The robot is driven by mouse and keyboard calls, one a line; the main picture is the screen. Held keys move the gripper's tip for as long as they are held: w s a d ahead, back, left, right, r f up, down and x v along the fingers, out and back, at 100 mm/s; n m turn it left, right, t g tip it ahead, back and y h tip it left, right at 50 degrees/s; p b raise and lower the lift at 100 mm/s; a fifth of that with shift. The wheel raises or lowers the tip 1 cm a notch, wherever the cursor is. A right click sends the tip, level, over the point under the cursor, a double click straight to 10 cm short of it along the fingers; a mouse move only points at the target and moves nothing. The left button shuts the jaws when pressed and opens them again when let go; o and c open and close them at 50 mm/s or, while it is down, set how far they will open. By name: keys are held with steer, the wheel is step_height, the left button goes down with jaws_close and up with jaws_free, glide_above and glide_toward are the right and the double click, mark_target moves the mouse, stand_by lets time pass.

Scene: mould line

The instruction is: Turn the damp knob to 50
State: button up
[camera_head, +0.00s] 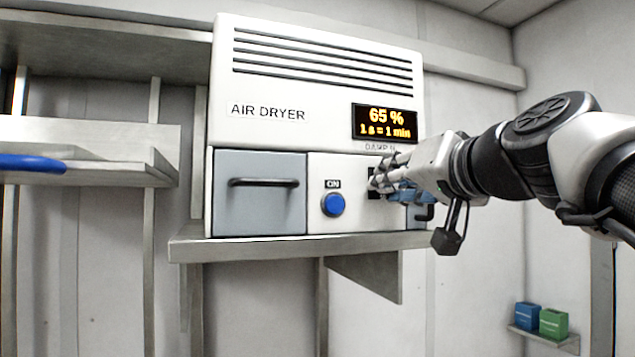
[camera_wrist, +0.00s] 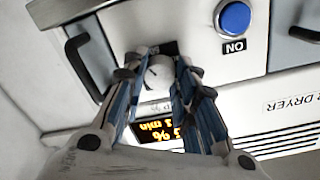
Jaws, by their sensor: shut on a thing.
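The white air dryer (camera_head: 320,90) stands on a grey shelf. Its display (camera_head: 385,122) reads 65 % and "1 s = 1 min". A partly covered "DAMP" label shows below the display. My gripper (camera_head: 378,180) reaches in from the right and is shut on the damp knob. In the wrist view the pale round knob (camera_wrist: 158,73) sits between my two fingertips (camera_wrist: 155,62), with a dark mark on its face. In the head view my fingers hide the knob.
A blue ON button (camera_head: 333,204) is left of the knob. A grey drawer (camera_head: 260,192) with a dark handle is further left, and another dark handle (camera_wrist: 75,50) is on the knob's other side. The supporting shelf's edge (camera_head: 290,246) runs below.

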steer(key=m, duration=0.4)
steer(key=shift+r+m+p, duration=0.1)
steer(key=shift+m+p, duration=0.2)
steer(key=shift+p, duration=0.05)
stand_by(0.5)
steer(key=o, duration=1)
steer(key=shift+o, duration=0.2)
